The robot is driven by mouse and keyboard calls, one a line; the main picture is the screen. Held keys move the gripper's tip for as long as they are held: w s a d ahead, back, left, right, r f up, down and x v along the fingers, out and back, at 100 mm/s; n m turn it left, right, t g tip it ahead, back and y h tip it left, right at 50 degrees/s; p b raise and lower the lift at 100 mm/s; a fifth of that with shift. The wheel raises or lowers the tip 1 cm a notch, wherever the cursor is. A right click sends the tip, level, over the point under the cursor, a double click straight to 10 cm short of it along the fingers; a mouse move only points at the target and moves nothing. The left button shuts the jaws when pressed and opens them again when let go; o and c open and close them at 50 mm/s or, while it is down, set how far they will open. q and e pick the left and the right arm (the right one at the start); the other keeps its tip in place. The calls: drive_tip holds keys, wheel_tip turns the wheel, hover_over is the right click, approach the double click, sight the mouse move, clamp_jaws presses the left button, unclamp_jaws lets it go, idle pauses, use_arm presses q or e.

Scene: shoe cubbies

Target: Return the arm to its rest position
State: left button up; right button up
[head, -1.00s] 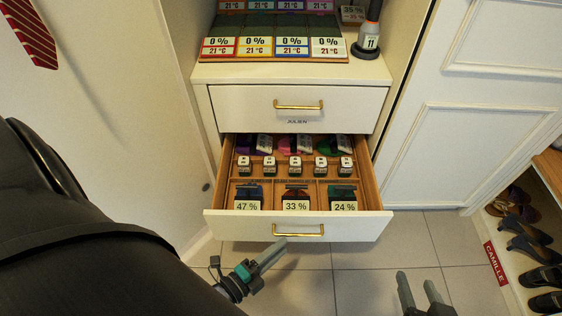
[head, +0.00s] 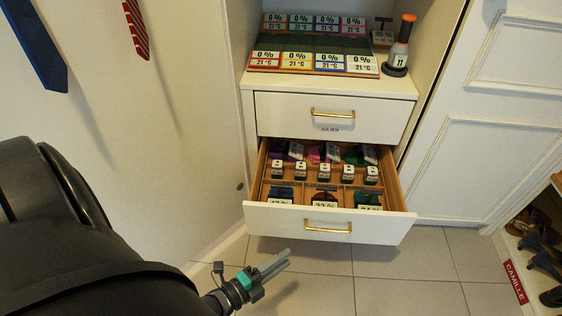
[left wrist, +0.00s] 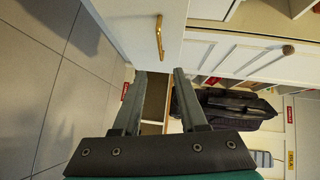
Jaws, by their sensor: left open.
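My left gripper (head: 277,262) is in front of and below the open lower drawer (head: 280,217), apart from it. It is open and empty; in the left wrist view its two fingers (left wrist: 160,85) stand apart with nothing between them. The drawer's brass handle shows beyond the fingers in the left wrist view (left wrist: 159,38). The rest of my left arm comes in from the lower left. My right gripper is not in view.
The open drawer holds several small labelled items in wooden compartments. A closed drawer (head: 290,112) is above it. A tray of label cards (head: 312,45) and an orange-topped device (head: 400,50) stand on top. Shoes (head: 540,245) sit on a rack at right. Tiled floor (head: 400,285) is clear.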

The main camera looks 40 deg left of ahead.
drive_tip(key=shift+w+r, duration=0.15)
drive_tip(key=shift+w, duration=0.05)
